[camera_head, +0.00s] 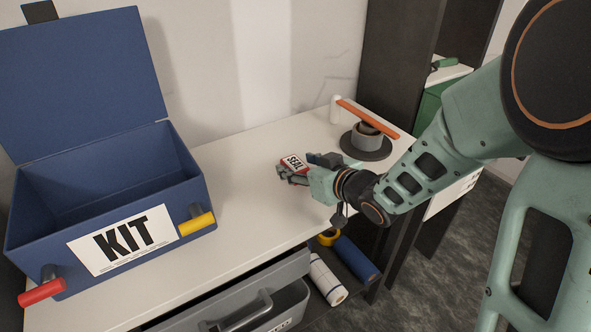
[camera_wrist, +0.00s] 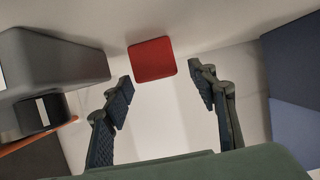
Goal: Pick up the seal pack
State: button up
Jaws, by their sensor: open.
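The seal pack (camera_head: 294,162) is a small red pack with a white label reading SEAL, on the white bench top in the head view. In the wrist view the seal pack (camera_wrist: 152,59) shows as a plain red rounded block, just beyond the fingertips and roughly midway between them. My gripper (camera_head: 299,169) is at the pack in the head view, partly covering it. In the wrist view my gripper (camera_wrist: 166,78) has its two fingers spread apart with nothing visible between them. Whether a finger touches the pack cannot be told.
An open blue KIT box (camera_head: 190,190) stands at the left of the bench. A grey tape roll (camera_head: 367,137) on a dark disc, an orange bar (camera_head: 368,119) and a white cylinder (camera_head: 335,108) stand to the right. A grey drawer (camera_head: 240,300) is open below. The bench between is clear.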

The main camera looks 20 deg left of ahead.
aim_at(293, 163)
jog(key=shift+x, duration=1.1)
jog(key=c, duration=1.4)
jog(key=shift+r, duration=0.15)
